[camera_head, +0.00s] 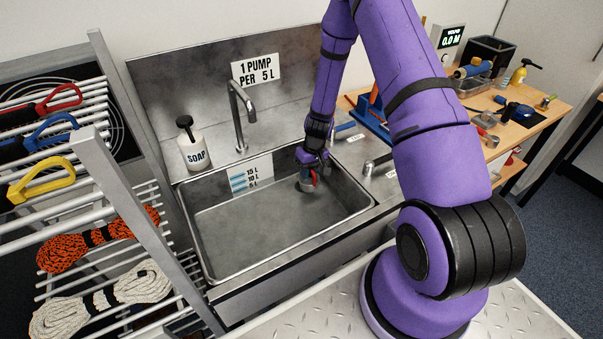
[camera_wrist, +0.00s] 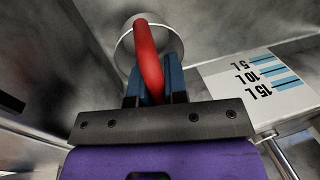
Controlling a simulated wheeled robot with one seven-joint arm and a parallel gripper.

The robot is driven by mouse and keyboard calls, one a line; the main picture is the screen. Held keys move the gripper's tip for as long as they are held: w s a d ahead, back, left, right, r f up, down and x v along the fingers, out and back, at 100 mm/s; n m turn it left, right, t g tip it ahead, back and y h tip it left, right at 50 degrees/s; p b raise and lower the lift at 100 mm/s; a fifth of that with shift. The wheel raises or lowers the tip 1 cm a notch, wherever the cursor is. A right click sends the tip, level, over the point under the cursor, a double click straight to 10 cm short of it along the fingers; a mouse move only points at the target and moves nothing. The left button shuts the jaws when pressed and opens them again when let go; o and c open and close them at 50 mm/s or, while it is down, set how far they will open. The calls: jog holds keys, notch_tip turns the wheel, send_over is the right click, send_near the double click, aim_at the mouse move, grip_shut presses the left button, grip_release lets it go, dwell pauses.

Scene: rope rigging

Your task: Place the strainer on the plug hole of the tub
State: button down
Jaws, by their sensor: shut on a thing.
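The strainer (camera_head: 305,185) is a small round grey metal piece with a red arched handle. My gripper (camera_head: 309,170) is shut on that handle, low inside the metal tub (camera_head: 250,228), towards its back right corner. In the wrist view the red handle of the strainer (camera_wrist: 148,58) stands between the blue fingers of my gripper (camera_wrist: 152,85), with the round grey body beyond them. I cannot tell whether the strainer touches the tub floor. The plug hole does not show clearly; the strainer and gripper may hide it.
A level label (camera_head: 250,174) is on the tub's back wall and also shows in the wrist view (camera_wrist: 252,82). A tap (camera_head: 241,115) and soap bottle (camera_head: 192,145) stand behind the tub. A rack (camera_head: 110,180) with ropes is at left. Most of the tub floor is clear.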

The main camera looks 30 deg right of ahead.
jog(key=shift+w+f, duration=1.95)
jog(key=shift+w, duration=0.2)
jog(key=c, duration=1.1)
grip_release()
jog(key=shift+f, duration=0.1)
jog(key=shift+c, duration=0.2)
